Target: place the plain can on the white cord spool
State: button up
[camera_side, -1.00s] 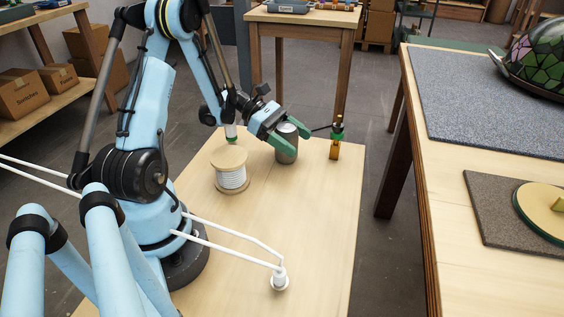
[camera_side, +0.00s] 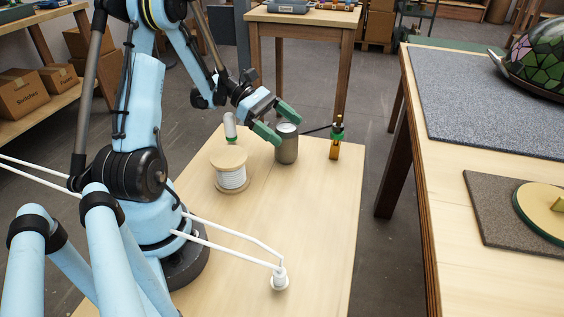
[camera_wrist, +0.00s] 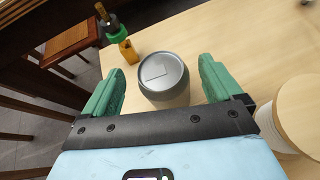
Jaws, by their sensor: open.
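The plain can (camera_side: 287,148) is a grey metal cylinder standing upright on the wooden table, right of the white cord spool (camera_side: 231,177). The spool stands upright with a bare pale wooden top. My gripper (camera_side: 279,122) is open and empty, its green fingers at and above the level of the can's top. In the wrist view the can's round lid (camera_wrist: 160,72) shows between the two fingers (camera_wrist: 161,70), with gaps on both sides. The spool's top (camera_wrist: 302,105) shows at the right edge of that view.
A yellow and black tool with a green collar (camera_side: 336,138) stands right of the can. A small pale cylinder (camera_side: 230,126) stands behind the spool. A white socket on a cord (camera_side: 280,279) is at the front. The table between is clear.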

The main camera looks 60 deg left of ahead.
jog(key=s+d+r+m+y, duration=0.2)
jog(key=d+m+y, duration=0.3)
jog(key=m, duration=0.6)
jog(key=s+d+r+m+y, duration=0.2)
jog(key=d+r+m+y, duration=0.3)
jog(key=d+m, duration=0.5)
jog(key=shift+s+d+r+m+t+y, duration=0.15)
jog(key=shift+d+m+t+y, duration=0.25)
jog(key=shift+m, duration=0.8)
jog(key=shift+a, duration=0.2)
